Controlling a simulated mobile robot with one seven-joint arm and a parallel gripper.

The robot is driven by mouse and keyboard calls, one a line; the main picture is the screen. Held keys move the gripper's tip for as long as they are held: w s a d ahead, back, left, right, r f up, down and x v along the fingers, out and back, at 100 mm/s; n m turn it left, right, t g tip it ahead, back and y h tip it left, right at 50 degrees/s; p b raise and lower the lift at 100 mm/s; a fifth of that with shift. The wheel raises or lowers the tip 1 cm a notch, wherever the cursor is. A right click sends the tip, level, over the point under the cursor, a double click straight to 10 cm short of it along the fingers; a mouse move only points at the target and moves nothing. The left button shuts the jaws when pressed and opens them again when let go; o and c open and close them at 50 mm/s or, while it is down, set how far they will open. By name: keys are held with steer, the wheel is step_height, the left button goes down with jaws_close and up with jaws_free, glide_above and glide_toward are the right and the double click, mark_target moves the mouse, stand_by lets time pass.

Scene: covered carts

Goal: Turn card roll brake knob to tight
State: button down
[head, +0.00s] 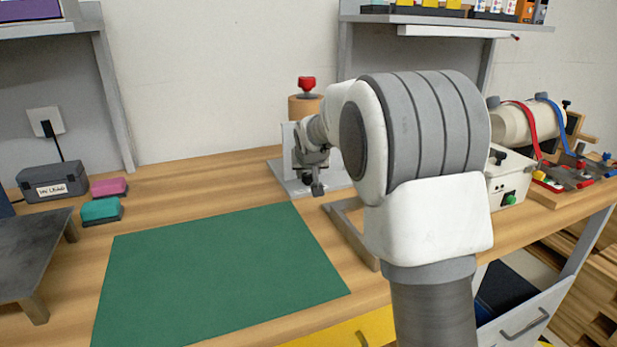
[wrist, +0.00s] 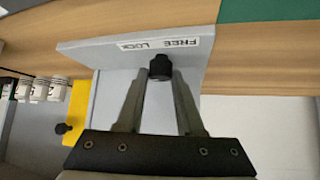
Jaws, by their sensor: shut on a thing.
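A small black knob (wrist: 160,67) stands on a light grey bracket (wrist: 98,52) in the wrist view. A white label (wrist: 166,44) beside it reads "FREE LOCK", upside down. My gripper (wrist: 160,80) is shut on the black knob, one finger on each side. Which mark the knob points to cannot be told. In the head view my gripper (head: 314,168) is at the grey bracket (head: 289,140) at the back of the bench, partly hidden by my arm. A brown roll (head: 300,104) with a red knob (head: 306,83) on top stands behind it.
A green mat (head: 215,275) lies clear on the wooden bench. A grey box (head: 52,183), pink and teal blocks (head: 102,211) and a dark raised plate (head: 30,252) are on the left. A white box with a green button (head: 510,198) stands right of my arm.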

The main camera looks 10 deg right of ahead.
steer(key=shift+a+f+m+g+h+b, duration=0.1)
steer(key=shift+a+m+g+h+b, duration=0.1)
steer(key=shift+m+h+b, duration=0.55)
steer(key=shift+a+m+g+h+b, duration=0.1)
steer(key=shift+m+g+h+b, duration=0.1)
steer(key=shift+m+h, duration=0.55)
steer(key=m+h, duration=0.1)
steer(key=m, duration=0.1)
steer(key=m+g+p, duration=0.1)
steer(key=shift+w+a+r+m+h, duration=0.15)
steer(key=shift+w+r+m+h, duration=0.05)
steer(key=shift+m+h, duration=0.2)
steer(key=m+g+h+p, duration=0.2)
steer(key=m+g+p, duration=0.1)
steer(key=m+p, duration=0.1)
steer(key=shift+w+r+p, duration=0.1)
steer(key=shift+r+p, duration=0.05)
steer(key=shift+p, duration=0.5)
steer(key=m+p, duration=0.1)
steer(key=p, duration=0.1)
steer(key=m+g+p, duration=0.1)
steer(key=shift+w+f+m+g+h+p, duration=0.1)
steer(key=shift+f+m+g+h+p, duration=0.1)
steer(key=shift+m+g+h+p, duration=0.15)
steer(key=shift+f+m, duration=0.2)
steer(key=shift+m, duration=0.05)
steer(key=c, duration=0.5)
jaws_free()
steer(key=shift+c, duration=0.2)
steer(key=shift+r, duration=0.1)
